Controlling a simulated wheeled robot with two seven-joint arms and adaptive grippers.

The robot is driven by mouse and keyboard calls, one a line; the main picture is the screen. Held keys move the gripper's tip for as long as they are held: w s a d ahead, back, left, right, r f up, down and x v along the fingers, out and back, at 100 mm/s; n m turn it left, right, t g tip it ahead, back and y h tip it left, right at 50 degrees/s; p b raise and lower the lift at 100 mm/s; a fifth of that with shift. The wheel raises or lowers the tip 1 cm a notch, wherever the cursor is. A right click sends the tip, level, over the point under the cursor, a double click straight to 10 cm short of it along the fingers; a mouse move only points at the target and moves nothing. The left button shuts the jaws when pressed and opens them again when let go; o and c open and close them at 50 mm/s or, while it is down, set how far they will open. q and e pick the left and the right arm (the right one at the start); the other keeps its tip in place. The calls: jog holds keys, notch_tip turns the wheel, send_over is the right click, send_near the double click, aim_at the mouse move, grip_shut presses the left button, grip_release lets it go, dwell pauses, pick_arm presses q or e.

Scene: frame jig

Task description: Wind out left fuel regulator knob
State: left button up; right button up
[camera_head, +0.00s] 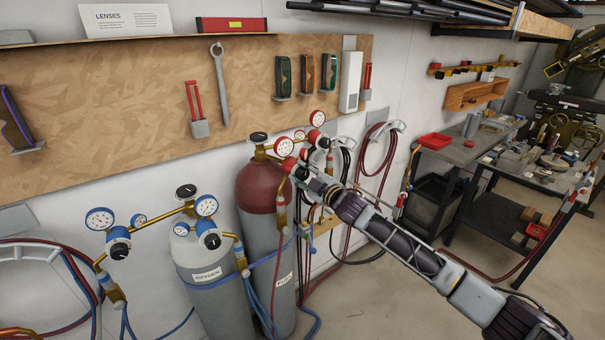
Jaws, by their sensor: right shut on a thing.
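The fuel cylinder (256,190) is dark red at the top and grey below, with a brass valve above it. Its left regulator has a red-rimmed white gauge (284,147). My right gripper (301,168) reaches in from the lower right and is shut on this knob; the fingertips are small and hard to make out. My left gripper is not in view.
The oxygen cylinder (215,300) stands to the left with blue-rimmed gauges (100,218) and black knobs. More red-rimmed gauges (317,118) sit close behind my right gripper. Hoses (376,160) hang on the wall. A workbench (450,150) stands at the right, with open floor before it.

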jog(key=shift+f, duration=0.25)
jog(key=o, duration=0.9)
jog(key=shift+o, duration=0.8)
jog(key=shift+r, duration=0.15)
jog(key=shift+s+d, duration=0.15)
jog(key=v, duration=1.1)
jog(key=shift+s+d, duration=0.2)
jog(key=shift+s, duration=0.05)
